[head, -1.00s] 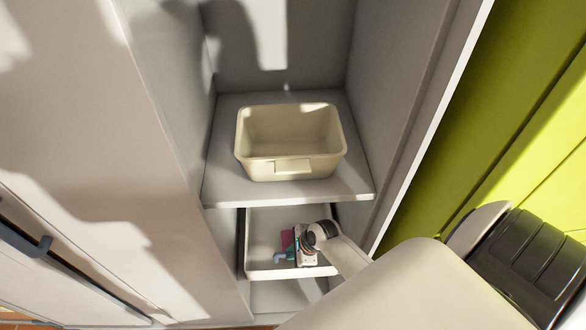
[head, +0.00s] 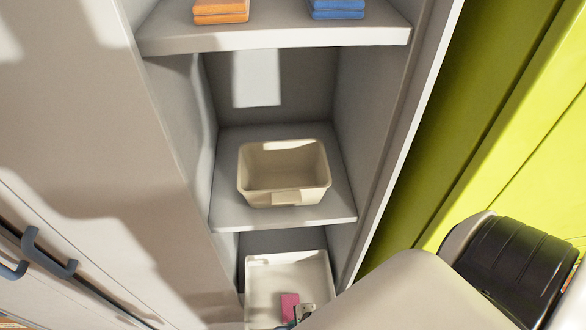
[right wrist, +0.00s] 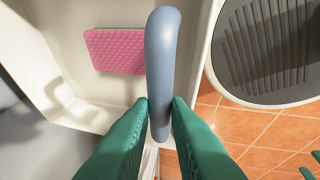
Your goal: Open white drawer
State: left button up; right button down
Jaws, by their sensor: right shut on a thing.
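The white drawer (head: 262,282) is low in the cabinet, below the shelf with the bin, and is pulled out with its inside visible from above. In the right wrist view its pale wall (right wrist: 193,60) runs beside the blue-grey handle (right wrist: 162,50). My right gripper (right wrist: 161,108) has its green fingers on both sides of the handle, shut on it. In the head view only a bit of that gripper shows at the bottom edge, largely hidden by my arm. The left gripper is not in view.
A pink textured item (head: 290,304) lies in the drawer. A beige bin (head: 284,197) stands on the shelf above. Folded orange cloths (head: 221,12) and blue cloths (head: 338,10) sit higher up. The tall cabinet door panel is left; a green wall (head: 490,100) is right.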

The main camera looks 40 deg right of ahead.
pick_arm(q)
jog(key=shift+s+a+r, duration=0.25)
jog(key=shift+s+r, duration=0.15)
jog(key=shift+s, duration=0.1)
pick_arm(e)
jog(key=shift+s+a, duration=0.75)
jog(key=shift+s, duration=0.3)
jog(key=c, duration=1.4)
grip_release()
jog(key=shift+o, duration=0.2)
pick_arm(q)
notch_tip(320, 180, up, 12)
jog(key=p, duration=1.2)
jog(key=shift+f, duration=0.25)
pick_arm(e)
jog(key=v, duration=1.2)
